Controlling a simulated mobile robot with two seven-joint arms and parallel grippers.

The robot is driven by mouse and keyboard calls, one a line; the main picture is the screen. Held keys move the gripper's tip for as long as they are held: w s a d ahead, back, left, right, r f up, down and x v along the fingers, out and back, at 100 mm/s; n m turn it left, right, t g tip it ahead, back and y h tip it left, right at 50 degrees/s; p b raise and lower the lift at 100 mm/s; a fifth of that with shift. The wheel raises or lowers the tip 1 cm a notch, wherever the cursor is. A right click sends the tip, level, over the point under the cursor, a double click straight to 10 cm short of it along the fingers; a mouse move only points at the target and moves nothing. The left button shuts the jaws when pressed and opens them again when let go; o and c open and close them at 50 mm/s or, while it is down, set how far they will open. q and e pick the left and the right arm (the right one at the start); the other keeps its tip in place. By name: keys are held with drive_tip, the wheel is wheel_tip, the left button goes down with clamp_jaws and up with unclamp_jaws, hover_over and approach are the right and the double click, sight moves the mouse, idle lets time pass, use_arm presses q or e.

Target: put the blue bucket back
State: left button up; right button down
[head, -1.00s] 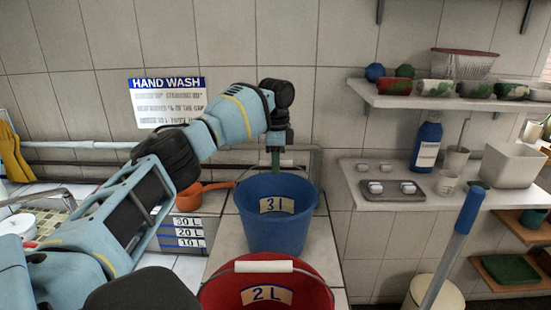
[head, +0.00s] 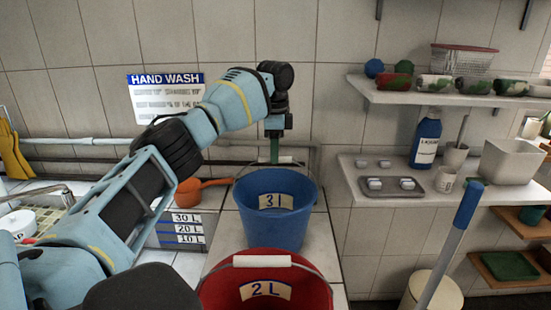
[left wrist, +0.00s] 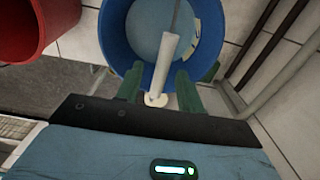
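The blue bucket (head: 274,228), labelled 3 L, stands upright on the tiled ledge behind the red bucket (head: 265,290). Its wire handle with a white grip (head: 285,160) is at the back of its rim. My left gripper (head: 274,160) points down at that back rim. In the left wrist view, the green fingers (left wrist: 160,78) stand apart, with the bucket's white grip (left wrist: 161,66) between them and gaps beside it. The blue bucket (left wrist: 116,28) fills the upper middle there. My right gripper is not in view.
An orange scoop (head: 195,190) lies left of the blue bucket. A shelf with a tray (head: 390,187), a bottle (head: 427,140) and cups is at the right. A blue-handled tool (head: 455,230) rises in front of it. Pipes run along the tiled wall.

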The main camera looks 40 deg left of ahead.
use_arm(q)
wheel_tip(320, 180, up, 9)
idle(0.3)
idle(0.6)
